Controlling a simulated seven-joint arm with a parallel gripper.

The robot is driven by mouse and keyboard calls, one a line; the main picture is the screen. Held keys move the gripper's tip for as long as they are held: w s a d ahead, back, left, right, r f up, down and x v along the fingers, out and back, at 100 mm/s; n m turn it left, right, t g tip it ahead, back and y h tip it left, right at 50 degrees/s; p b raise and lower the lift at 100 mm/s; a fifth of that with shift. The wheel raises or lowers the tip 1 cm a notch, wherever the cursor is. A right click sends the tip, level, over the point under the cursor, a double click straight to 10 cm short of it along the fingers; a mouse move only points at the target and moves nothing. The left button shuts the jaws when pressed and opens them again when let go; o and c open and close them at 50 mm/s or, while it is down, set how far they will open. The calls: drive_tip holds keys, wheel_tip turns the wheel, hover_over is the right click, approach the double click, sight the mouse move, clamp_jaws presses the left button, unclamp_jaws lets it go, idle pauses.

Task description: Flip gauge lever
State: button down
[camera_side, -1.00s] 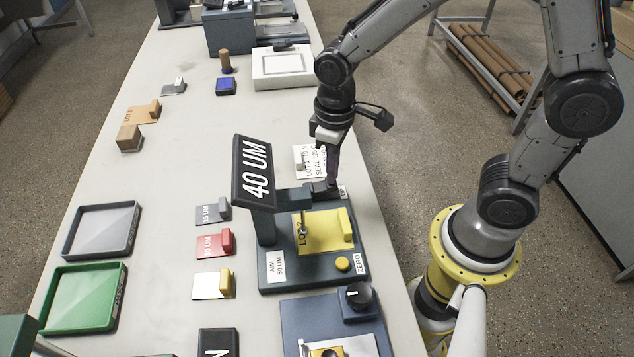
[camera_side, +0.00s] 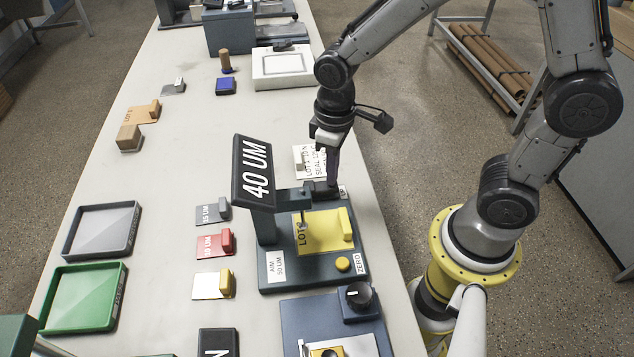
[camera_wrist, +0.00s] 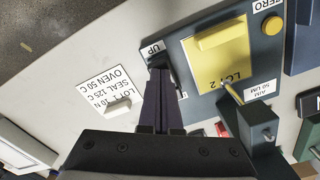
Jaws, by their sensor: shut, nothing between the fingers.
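The thickness gauge (camera_side: 276,278) stands on the bench with its tilted display (camera_side: 254,172) reading 40 UM. A yellow LOT 2 sample (camera_side: 322,238) lies on its base under the probe (camera_side: 303,222); the sample also shows in the wrist view (camera_wrist: 214,62). The dark gauge lever (camera_side: 322,189) sits at the gauge's back edge by the UP label (camera_wrist: 152,49). My gripper (camera_side: 332,182) is shut and empty, pointing down, with its tips right at the lever. In the wrist view the fingers (camera_wrist: 160,72) cover most of the lever, so I cannot tell whether they touch.
A white LOT 1 card (camera_side: 302,153) with a small grip lies just behind the gauge. Grey, red and yellow-gripped plates (camera_side: 210,286) are left of it. A blue device with a black knob (camera_side: 359,295) stands in front. Green (camera_side: 82,325) and grey trays (camera_side: 84,249) sit farther left.

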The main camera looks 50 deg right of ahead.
drive_tip(key=shift+r, duration=3.25)
drive_tip(key=s+d+r+m+t, duration=0.1)
drive_tip(key=s+d+r+t, duration=0.25)
drive_tip(key=r, duration=0.45)
drive_tip(key=s+d+m+t, duration=0.2)
drive_tip(key=s+d, duration=0.1)
drive_tip(key=s, duration=0.5)
drive_tip(key=shift+s+r, duration=0.35)
drive_tip(key=shift+s, duration=0.05)
